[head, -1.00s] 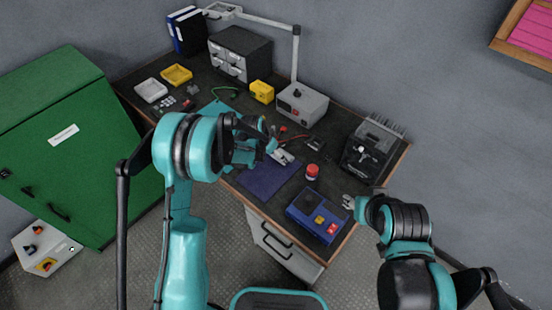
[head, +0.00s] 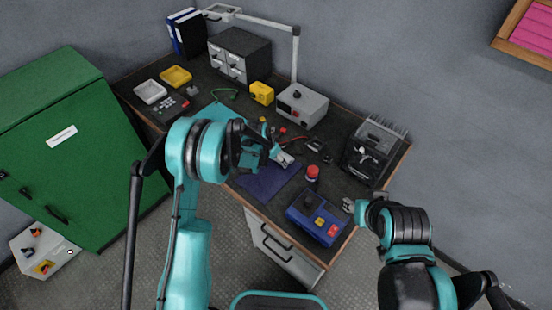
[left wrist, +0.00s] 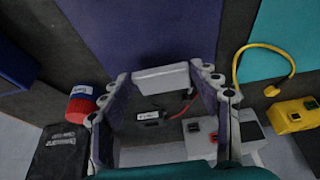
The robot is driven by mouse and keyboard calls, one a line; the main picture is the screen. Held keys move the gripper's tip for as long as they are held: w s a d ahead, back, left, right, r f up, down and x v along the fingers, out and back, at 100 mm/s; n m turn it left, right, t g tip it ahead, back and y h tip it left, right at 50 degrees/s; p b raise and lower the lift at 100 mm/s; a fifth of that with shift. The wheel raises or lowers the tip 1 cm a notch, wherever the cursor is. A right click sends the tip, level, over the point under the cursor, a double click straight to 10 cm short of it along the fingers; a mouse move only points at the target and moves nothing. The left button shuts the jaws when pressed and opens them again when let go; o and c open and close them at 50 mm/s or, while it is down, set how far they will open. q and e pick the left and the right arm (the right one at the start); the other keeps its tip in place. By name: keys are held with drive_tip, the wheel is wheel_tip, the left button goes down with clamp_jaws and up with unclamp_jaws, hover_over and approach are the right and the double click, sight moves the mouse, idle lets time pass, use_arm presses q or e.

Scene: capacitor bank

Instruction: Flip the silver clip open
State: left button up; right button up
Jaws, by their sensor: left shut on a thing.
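My left gripper (head: 285,160) hangs over the dark blue mat (head: 262,185) near the front of the bench. In the left wrist view its fingertips (left wrist: 161,80) are closed on the two ends of a pale silver-grey block (left wrist: 158,77). The block lies across between the fingers, with the mat (left wrist: 140,35) beyond it. I cannot make out a separate silver clip or a hinge; the block may be it. My right gripper (head: 348,205) is at the bench's right front, beside the blue box; its jaws are too small to read.
A red-capped jar (head: 312,173) and a blue box with buttons (head: 317,217) stand right of the mat. A small black device (head: 316,145) with a red lead lies behind. A grey instrument (head: 302,104) with a lamp post and a black unit (head: 368,152) stand farther back.

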sight(285, 155)
use_arm(q)
drive_tip(key=shift+w+d+r+g+y+p, duration=0.25)
drive_tip(key=shift+r+g+y, duration=0.15)
drive_tip(key=shift+g, duration=0.2)
drive_tip(key=shift+w+d+r+g+y+p, duration=0.1)
drive_tip(key=shift+w+r+g+y, duration=0.2)
drive_tip(key=shift+g+y, duration=0.25)
drive_tip(key=shift+w+d+r+g+y, duration=0.3)
drive_tip(key=shift+g+y, duration=0.25)
drive_tip(key=shift+g, duration=0.3)
drive_tip(key=shift+w+d+r+g+y, duration=0.15)
drive_tip(key=shift+w+r+g+y, duration=0.1)
drive_tip(key=shift+g+y, duration=0.4)
drive_tip(key=shift+g, duration=0.25)
drive_tip(key=o, duration=1.2)
drive_tip(key=shift+c, duration=0.2)
drive_tip(key=v, duration=1.2)
